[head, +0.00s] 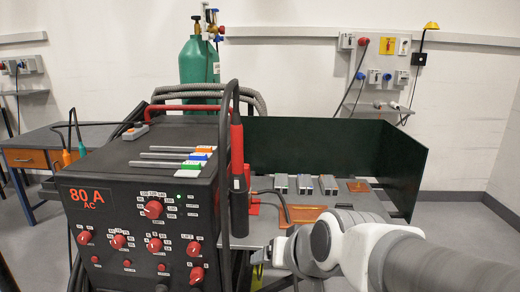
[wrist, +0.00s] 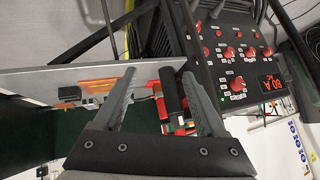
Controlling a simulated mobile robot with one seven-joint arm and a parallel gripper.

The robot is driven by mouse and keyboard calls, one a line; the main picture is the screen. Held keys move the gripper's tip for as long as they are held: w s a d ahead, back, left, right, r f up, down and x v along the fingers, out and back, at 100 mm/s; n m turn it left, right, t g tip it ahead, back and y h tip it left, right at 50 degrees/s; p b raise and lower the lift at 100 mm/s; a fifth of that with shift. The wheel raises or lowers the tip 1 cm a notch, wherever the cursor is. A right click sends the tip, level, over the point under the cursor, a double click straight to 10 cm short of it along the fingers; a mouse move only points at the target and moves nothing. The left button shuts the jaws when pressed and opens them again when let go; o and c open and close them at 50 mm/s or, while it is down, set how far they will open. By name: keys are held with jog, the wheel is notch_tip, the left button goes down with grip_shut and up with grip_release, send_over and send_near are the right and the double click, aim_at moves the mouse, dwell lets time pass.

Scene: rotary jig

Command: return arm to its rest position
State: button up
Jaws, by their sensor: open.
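My gripper (head: 260,258) is at the end of my white and grey arm, low in front of the work table in the head view. In the wrist view its two grey fingers (wrist: 158,73) are spread apart, with nothing held between them. A red and black torch handle (wrist: 168,92) shows beyond the gap between the fingers. I cannot tell how far it is from them. In the head view a red and black torch (head: 237,160) stands upright at the right edge of the welding machine (head: 130,215), above and left of my gripper.
The machine's front has red knobs and an "80 A" display (wrist: 271,81). The grey table (head: 262,228) carries several metal blocks (head: 304,184) and orange plates (head: 300,214). A dark green screen (head: 330,150) stands around its back and right. A green gas cylinder (head: 199,65) stands behind.

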jog(key=s+d+g+h, duration=0.2)
jog(key=s+d+h, duration=0.1)
jog(key=s+d, duration=0.8)
notch_tip(320, 180, up, 19)
jog(key=p, duration=1.9)
jog(key=shift+w+f, duration=0.1)
jog(key=shift+f, duration=0.05)
